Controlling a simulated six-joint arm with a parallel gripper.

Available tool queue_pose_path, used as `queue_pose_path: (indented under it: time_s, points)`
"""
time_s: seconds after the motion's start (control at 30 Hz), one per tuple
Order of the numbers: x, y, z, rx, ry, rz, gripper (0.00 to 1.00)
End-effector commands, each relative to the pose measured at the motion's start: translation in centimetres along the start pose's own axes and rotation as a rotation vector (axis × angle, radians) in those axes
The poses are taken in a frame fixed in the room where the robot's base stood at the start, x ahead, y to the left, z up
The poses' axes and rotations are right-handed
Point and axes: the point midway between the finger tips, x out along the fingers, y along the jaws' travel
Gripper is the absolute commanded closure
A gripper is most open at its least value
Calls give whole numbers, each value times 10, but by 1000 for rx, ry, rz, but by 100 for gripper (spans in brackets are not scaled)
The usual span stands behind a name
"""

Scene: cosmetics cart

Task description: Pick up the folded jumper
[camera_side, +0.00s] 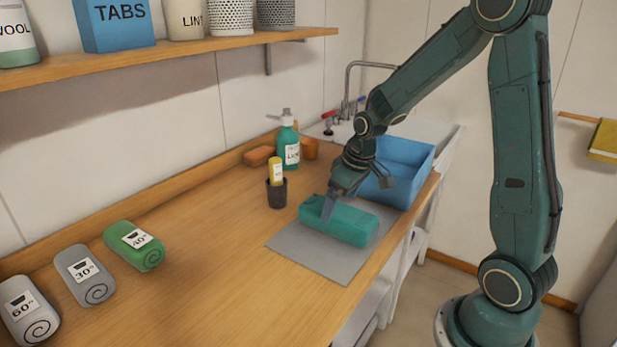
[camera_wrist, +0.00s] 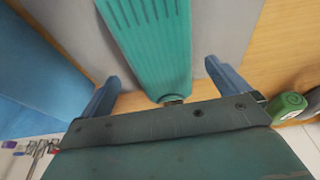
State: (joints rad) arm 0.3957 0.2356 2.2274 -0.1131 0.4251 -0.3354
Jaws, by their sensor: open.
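The folded jumper (camera_side: 348,224) is a long teal bundle lying on a grey mat (camera_side: 292,250) on the wooden worktop. In the wrist view the ribbed teal jumper (camera_wrist: 155,40) runs from the top edge down between my fingers. My gripper (camera_side: 328,208) is at the jumper's left end in the side view, pointing down. In the wrist view my gripper (camera_wrist: 163,70) is open, with one blue finger on each side of the jumper's near end.
A blue bin (camera_side: 408,160) stands close behind the mat. A dark cup (camera_side: 277,192) with a yellow item and a green pump bottle (camera_side: 289,145) stand to the left. Rolled cloths, including a green one (camera_side: 134,246), lie front left. The worktop between is clear.

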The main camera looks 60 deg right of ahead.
Motion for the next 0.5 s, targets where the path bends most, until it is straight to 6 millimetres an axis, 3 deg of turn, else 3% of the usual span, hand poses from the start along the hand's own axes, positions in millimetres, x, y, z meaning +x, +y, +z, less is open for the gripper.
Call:
queue_pose_path:
  time_s: [0.27,0.5]
  points:
    - [3,0,0,0,-1,-1,0]
    - [21,-2,2,0,-4,-2,0]
